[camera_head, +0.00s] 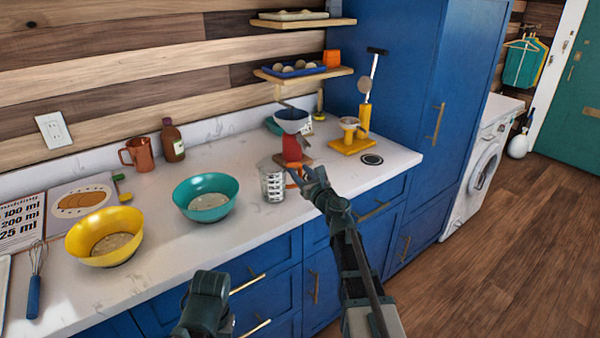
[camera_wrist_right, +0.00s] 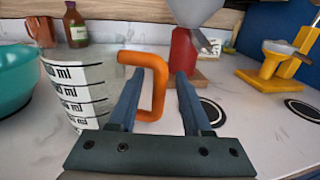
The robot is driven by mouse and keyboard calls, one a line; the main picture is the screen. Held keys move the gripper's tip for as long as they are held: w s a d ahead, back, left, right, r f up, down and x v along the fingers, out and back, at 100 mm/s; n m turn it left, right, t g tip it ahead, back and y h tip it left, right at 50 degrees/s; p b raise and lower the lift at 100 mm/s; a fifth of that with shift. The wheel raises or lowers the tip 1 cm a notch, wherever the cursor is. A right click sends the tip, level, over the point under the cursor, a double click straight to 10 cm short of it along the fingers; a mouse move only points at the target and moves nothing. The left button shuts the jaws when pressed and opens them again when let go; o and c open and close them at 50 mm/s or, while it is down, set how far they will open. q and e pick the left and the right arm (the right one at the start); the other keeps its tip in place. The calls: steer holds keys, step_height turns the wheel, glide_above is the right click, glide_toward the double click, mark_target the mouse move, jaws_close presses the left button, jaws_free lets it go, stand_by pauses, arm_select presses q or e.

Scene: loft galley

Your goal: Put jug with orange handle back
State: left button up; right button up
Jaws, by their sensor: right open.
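The clear measuring jug (camera_head: 272,182) with dark scale marks stands on the white counter, right of the teal bowl. In the right wrist view the jug (camera_wrist_right: 82,92) is at the left, and its orange handle (camera_wrist_right: 158,72) reaches toward the middle. My right gripper (camera_head: 298,174) is at the jug's handle side. In the wrist view the open fingers (camera_wrist_right: 157,85) stand on either side of the handle; whether they touch it I cannot tell. A dark part of my left arm shows at the bottom, with no left fingertips visible.
A teal bowl (camera_head: 206,197) and a yellow bowl (camera_head: 105,237) stand left of the jug. A red stand with a grey-blue funnel (camera_head: 291,122) is close behind it. A yellow juicer (camera_head: 351,136) is at the right. Copper mug (camera_head: 137,154) and brown bottle (camera_head: 172,141) stand at the back.

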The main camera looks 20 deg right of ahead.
steer(key=s+d, duration=0.2)
steer(key=s, duration=1)
steer(key=f+m+g+h, duration=0.1)
steer(key=f+m+h, duration=0.1)
steer(key=m, duration=0.5)
steer(key=s+a+f+m+g+h, duration=0.1)
steer(key=f+m+g+h, duration=0.1)
steer(key=m, duration=0.6)
steer(key=a+f+m+g+h, duration=0.1)
steer(key=f+m+g+h, duration=0.1)
steer(key=m, duration=0.6)
steer(key=shift+s+a+f+h, duration=0.1)
steer(key=shift+s+f+h, duration=0.1)
steer(key=shift+f+h, duration=0.35)
steer(key=shift+s+f+h, duration=0.2)
steer(key=shift+f+h, duration=0.15)
steer(key=shift+h, duration=0.3)
steer(key=s+a+f+m+g+y, duration=0.2)
steer(key=s+a+f+m+g, duration=0.3)
steer(key=s+a, duration=0.4)
steer(key=s+a+f+m+g+y, duration=0.2)
steer(key=s+a+f+m+g, duration=0.4)
steer(key=s, duration=0.7)
steer(key=a+f+g, duration=0.2)
steer(key=a+f, duration=0.1)
steer(key=a, duration=0.1)
steer(key=shift+s, duration=0.3)
